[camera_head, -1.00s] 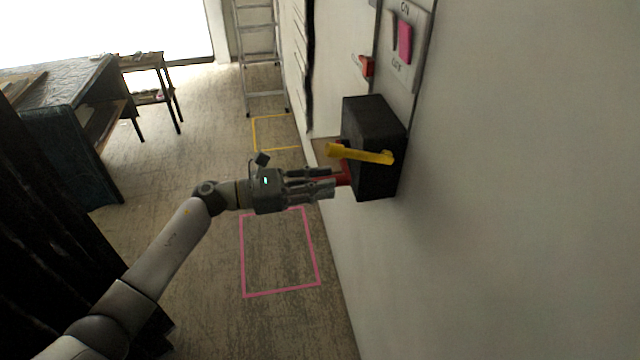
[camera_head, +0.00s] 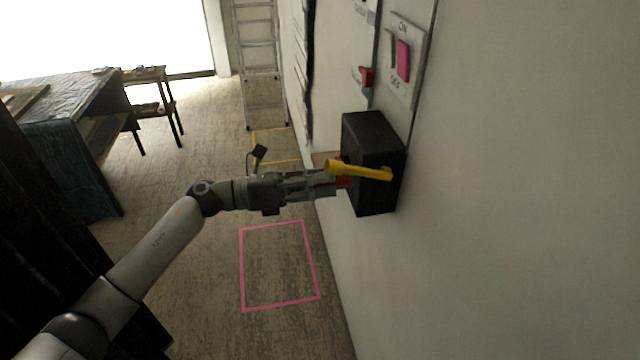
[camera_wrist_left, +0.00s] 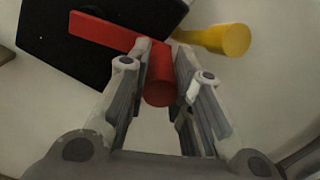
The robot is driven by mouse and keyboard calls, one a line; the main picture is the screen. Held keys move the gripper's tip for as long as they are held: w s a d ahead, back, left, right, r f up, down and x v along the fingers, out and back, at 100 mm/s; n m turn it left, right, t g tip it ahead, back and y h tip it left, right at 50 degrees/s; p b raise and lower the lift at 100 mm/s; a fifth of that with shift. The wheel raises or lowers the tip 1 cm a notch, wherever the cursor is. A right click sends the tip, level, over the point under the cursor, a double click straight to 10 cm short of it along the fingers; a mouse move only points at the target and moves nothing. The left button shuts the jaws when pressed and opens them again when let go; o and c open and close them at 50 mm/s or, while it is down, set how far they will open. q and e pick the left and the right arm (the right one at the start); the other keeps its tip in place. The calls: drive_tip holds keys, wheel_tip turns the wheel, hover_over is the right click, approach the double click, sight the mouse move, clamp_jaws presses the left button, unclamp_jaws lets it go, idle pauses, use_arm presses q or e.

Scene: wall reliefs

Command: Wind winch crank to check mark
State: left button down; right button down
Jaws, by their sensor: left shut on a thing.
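A black box (camera_head: 376,193) is mounted on the wall at the right. A red crank shows at its near left side, mostly behind my gripper in the head view. In the left wrist view, the red crank (camera_wrist_left: 103,32) has a flat arm across the black box and a round handle (camera_wrist_left: 159,85). My left gripper (camera_head: 335,183) is shut on that handle, with a finger on each side. A yellow crank (camera_head: 358,170) sits on another face of the box, beside the red one and apart from my fingers. I see no check mark. My right gripper is out of view.
A pink switch (camera_head: 403,62) on a plate and a small red lever (camera_head: 366,77) are on the wall above the box. Pink (camera_head: 280,309) and yellow floor outlines lie below. A ladder (camera_head: 258,60) and workbench (camera_head: 62,120) stand farther off.

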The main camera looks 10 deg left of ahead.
use_arm(q)
drive_tip(key=shift+r, duration=0.2)
drive_tip(key=c, duration=1.3)
unclamp_jaws()
drive_tip(key=shift+f, duration=0.1)
drive_tip(key=shift+o, duration=0.2)
drive_tip(key=v, duration=1.2)
